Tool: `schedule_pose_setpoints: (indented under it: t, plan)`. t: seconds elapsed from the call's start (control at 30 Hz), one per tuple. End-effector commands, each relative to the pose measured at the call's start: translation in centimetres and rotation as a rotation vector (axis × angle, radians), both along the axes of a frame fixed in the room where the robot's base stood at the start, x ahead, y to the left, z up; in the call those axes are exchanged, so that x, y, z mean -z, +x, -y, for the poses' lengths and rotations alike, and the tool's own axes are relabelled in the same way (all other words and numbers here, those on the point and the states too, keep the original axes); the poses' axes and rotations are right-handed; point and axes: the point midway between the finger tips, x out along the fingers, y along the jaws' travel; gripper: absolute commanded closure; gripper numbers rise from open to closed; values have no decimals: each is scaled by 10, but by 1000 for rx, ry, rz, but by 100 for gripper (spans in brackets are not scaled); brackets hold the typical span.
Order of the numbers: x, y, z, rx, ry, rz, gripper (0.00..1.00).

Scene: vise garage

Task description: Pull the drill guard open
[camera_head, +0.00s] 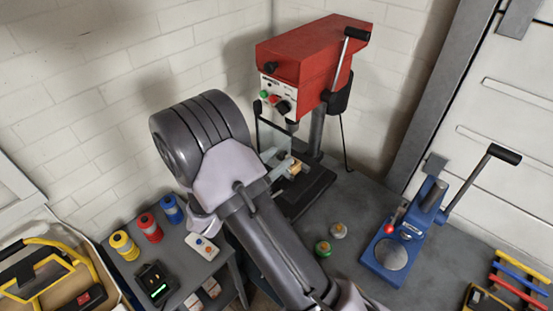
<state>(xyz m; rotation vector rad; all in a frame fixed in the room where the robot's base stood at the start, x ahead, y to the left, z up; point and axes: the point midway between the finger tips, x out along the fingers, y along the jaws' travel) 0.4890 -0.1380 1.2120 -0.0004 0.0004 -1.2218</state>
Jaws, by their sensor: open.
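The red drill press (310,60) stands at the back of the grey bench, against the white brick wall. Its drill guard (272,138) is a clear, thin-edged pane hanging below the head, in front of the spindle area. The guard's left edge is close to my arm in the picture, and its lower part is hard to make out. I cannot tell how far it is swung. A small vise with a light workpiece (293,167) sits behind and below the pane on the dark drill base. My arm crosses the middle of the view; my gripper is not visible.
A blue press (400,245) with a long lever stands at right. Two small round pieces (330,240) lie mid-bench. Red, blue and yellow spools (150,228), a dark device (156,284) and a button box (202,247) are at left.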

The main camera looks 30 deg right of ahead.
Motion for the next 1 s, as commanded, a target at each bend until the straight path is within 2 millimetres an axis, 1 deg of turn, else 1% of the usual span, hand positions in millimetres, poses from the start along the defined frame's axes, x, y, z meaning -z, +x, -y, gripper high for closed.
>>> schedule_pose_setpoints:
  t: [0.03,0.07,0.2,0.27,1.0]
  plan:
    - [0,0,0,0,0,0,58]
    - [0,0,0,0,0,0,62]
    - [0,0,0,0,0,0,89]
    - [0,0,0,0,0,0,100]
    - [0,0,0,0,0,1,100]
